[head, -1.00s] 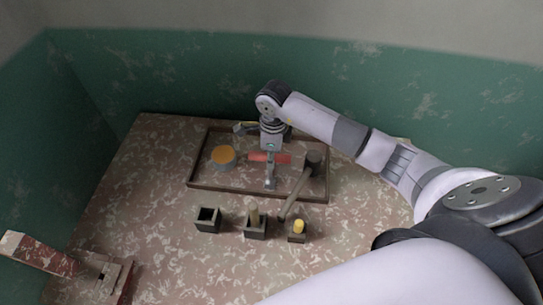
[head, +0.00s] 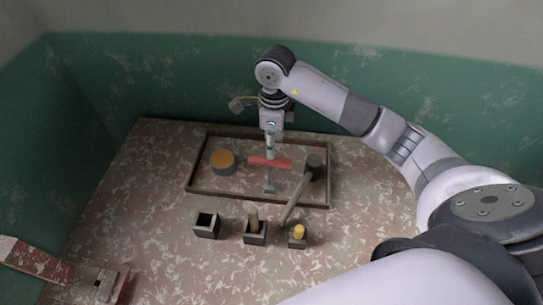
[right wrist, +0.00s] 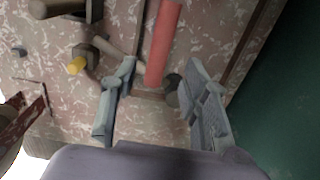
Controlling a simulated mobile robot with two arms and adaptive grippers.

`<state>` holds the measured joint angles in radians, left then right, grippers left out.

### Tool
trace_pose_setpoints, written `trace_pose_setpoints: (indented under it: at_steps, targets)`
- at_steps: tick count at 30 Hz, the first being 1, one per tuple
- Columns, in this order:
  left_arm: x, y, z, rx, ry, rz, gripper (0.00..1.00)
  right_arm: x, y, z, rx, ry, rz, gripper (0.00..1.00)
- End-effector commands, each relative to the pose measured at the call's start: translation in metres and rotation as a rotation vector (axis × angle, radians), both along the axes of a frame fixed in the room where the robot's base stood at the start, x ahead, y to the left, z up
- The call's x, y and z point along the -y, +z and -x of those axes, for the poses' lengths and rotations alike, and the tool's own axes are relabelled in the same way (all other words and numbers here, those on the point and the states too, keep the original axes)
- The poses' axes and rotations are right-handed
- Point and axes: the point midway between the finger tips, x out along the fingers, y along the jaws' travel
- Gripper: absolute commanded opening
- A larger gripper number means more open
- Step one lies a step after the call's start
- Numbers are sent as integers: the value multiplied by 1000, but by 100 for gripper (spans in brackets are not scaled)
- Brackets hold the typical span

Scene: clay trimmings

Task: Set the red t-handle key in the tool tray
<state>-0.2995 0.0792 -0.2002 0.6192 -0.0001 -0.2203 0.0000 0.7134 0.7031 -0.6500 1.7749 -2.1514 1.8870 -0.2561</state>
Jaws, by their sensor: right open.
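The red T-handle key (head: 277,163) lies in the tool tray (head: 220,195), a shallow brown-rimmed tray on the speckled table. Its red bar runs left to right and a grey shaft points towards the tray's front rim. My right gripper (head: 269,149) is just above the bar, pointing down. In the right wrist view my right gripper (right wrist: 160,68) has its fingers wide apart with nothing between the pads, and the red bar of the key (right wrist: 163,40) shows beyond the tips. My left gripper is not in view.
In the tray are an orange-topped round tub (head: 223,160) and a dark-headed mallet (head: 314,162), its handle crossing the front rim. Small square holders stand in front: an empty one (head: 206,228), one with a wooden peg (head: 253,237), one with a yellow-topped piece (head: 298,243). Green walls stand behind.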

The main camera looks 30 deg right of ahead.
Motion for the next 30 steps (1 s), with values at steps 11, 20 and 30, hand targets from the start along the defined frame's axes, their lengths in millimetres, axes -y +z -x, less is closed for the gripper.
trace_pose_setpoints:
  at_steps: [11, 20, 30]
  targets:
    - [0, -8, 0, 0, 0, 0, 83, 1, 38, 1, -1, 0, 0, 42]
    - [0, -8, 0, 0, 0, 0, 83, 1, 38, 1, -1, -1, 0, 42]
    - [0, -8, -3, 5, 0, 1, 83, 1, 38, 1, -1, 0, 0, 42]
